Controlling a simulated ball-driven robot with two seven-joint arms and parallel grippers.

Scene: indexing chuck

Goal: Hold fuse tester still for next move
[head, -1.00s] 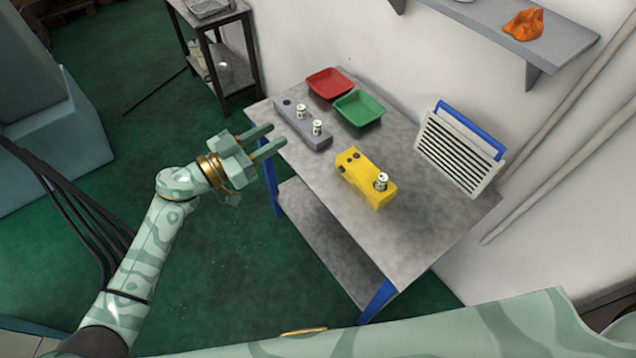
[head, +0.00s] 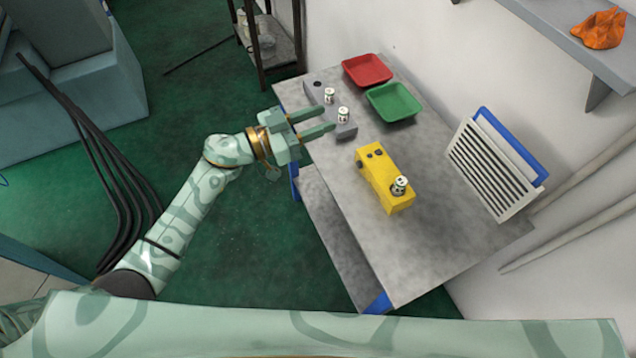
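The yellow block (head: 385,178), probably the fuse tester, lies on the grey table. It has several dark round spots on top and one white fuse (head: 399,184) standing at its near right end. A grey block (head: 318,90) at the table's left side holds two more white fuses, one (head: 330,95) farther and one (head: 343,114) nearer. My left gripper (head: 329,118) is open, its two fingers apart and empty. Its fingertips reach over the table edge to the grey block, close to the nearer fuse; contact cannot be told. My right gripper is out of view.
A red tray (head: 367,70) and a green tray (head: 394,103) sit at the table's back. A white louvred panel (head: 490,170) with a blue part stands at the right. My other arm crosses the bottom. The near right tabletop (head: 425,255) is clear.

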